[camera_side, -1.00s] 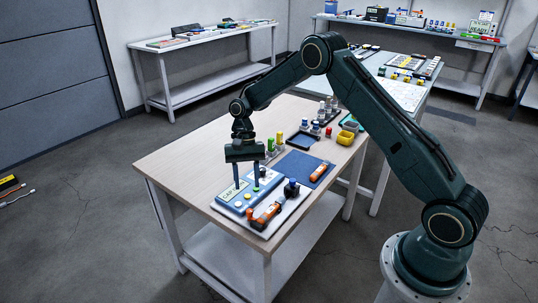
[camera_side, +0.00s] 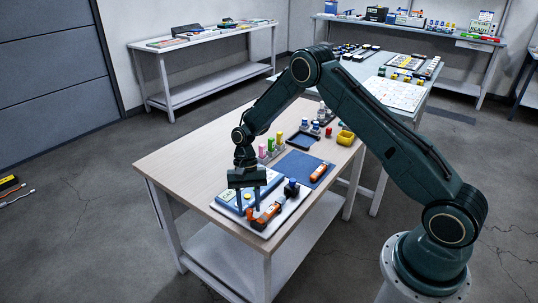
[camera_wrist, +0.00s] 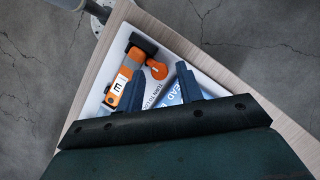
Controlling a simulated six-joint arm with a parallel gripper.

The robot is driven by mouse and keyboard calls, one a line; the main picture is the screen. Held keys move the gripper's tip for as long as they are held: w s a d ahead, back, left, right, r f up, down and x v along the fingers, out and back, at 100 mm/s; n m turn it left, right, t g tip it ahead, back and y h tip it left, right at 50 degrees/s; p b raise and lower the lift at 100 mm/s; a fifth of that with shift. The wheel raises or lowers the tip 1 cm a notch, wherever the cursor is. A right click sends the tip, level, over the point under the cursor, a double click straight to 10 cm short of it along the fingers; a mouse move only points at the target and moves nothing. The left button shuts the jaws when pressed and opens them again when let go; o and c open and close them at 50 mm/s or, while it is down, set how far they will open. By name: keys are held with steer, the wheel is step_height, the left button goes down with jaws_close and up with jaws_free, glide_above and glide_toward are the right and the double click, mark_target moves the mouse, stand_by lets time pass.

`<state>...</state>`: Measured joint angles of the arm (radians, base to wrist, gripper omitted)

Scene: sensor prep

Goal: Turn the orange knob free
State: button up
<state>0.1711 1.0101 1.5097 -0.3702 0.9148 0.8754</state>
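The orange knob (camera_wrist: 158,70) shows in the wrist view at the side of an orange device (camera_wrist: 127,70) with a white label and a dark end. The device lies on a white tray (camera_wrist: 97,104); in the side view, the orange device (camera_side: 262,217) is at the table's near corner. My gripper (camera_side: 249,208) points down over the tray with its fingers apart. In the wrist view, my gripper (camera_wrist: 160,75) has one finger on each side of the knob, with nothing between the fingertips touching them visibly. Whether the fingertips are level with the knob is unclear.
A blue panel with light lettering (camera_wrist: 184,88) is on the tray beside the device. A dark blue knob-like part (camera_side: 291,187) stands at the tray's right. A blue mat (camera_side: 300,166) holds another orange item (camera_side: 319,170). Coloured cylinders stand behind. The table's left side is clear.

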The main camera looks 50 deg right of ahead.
jaws_close()
steer(key=shift+w+n, duration=0.1)
steer(key=shift+n, duration=0.3)
steer(key=n, duration=0.2)
steer(key=n+h, duration=0.1)
steer(key=n, duration=0.1)
steer(key=n+g+h, duration=0.1)
steer(key=shift+w+a+n, duration=0.1)
steer(key=shift+a+n, duration=0.2)
steer(key=shift+n, duration=0.1)
steer(key=n, duration=0.2)
steer(key=n+h, duration=0.2)
steer(key=n, duration=0.1)
steer(key=shift+a+n, duration=0.25)
steer(key=shift+n, duration=0.05)
steer(key=n+h, duration=0.1)
steer(key=n, duration=0.2)
steer(key=n+t+h, duration=0.1)
steer(key=n, duration=0.1)
steer(key=shift+a+n, duration=0.2)
steer(key=shift+n, duration=0.2)
steer(key=shift+o, duration=1.1)
jaws_free()
